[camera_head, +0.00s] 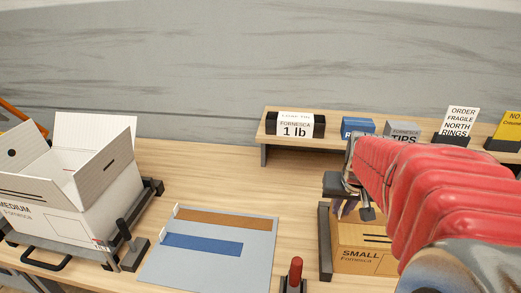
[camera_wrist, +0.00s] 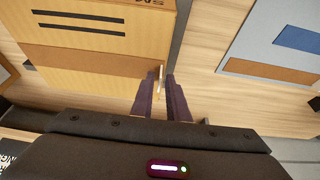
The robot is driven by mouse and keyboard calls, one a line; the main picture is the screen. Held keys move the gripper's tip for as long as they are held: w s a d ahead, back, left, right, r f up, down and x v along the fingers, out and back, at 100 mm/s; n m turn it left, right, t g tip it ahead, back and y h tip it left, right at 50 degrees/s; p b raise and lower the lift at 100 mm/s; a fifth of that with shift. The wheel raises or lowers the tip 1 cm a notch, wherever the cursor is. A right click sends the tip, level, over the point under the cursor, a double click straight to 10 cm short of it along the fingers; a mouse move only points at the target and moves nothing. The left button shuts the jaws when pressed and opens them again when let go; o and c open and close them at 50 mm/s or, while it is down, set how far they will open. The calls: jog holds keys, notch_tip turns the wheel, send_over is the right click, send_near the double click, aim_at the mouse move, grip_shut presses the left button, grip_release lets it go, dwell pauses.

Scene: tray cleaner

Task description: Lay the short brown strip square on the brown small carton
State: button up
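The brown small carton (camera_head: 363,262) stands at the right of the bench, its top partly hidden by my arm in the head view. In the wrist view the carton (camera_wrist: 75,85) fills the upper left. The short brown strip (camera_wrist: 90,62) lies across the carton's top there, about parallel to the dark slots, flat as far as I can see. Its white end tab (camera_wrist: 160,82) is at the carton's edge, between my gripper's fingers (camera_wrist: 164,76). The fingers are close together and appear shut on the tab. In the head view my gripper (camera_head: 354,205) is above the carton's left side.
A pale mat (camera_head: 165,272) holds a longer brown strip (camera_head: 228,219) and a blue strip (camera_head: 200,244). An open white medium carton (camera_head: 70,205) stands at the left. A shelf (camera_head: 270,138) with signs runs behind the carton. A red-handled tool (camera_head: 296,271) stands at the front.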

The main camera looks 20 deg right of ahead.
jog(key=shift+o, duration=1.1)
jog(key=v, duration=1.3)
jog(key=shift+r, duration=0.3)
jog(key=shift+d, duration=0.1)
jog(key=s+a+f+n+t+y, duration=0.1)
jog(key=a+f+n, duration=0.2)
jog(key=a, duration=0.8)
jog(key=s+a+f+n+y, duration=0.1)
jog(key=a+f, duration=0.4)
jog(key=a, duration=0.6)
jog(key=shift+s+a+n+t+y, duration=0.3)
jog(key=shift+s+n+t, duration=0.15)
jog(key=shift+n, duration=0.75)
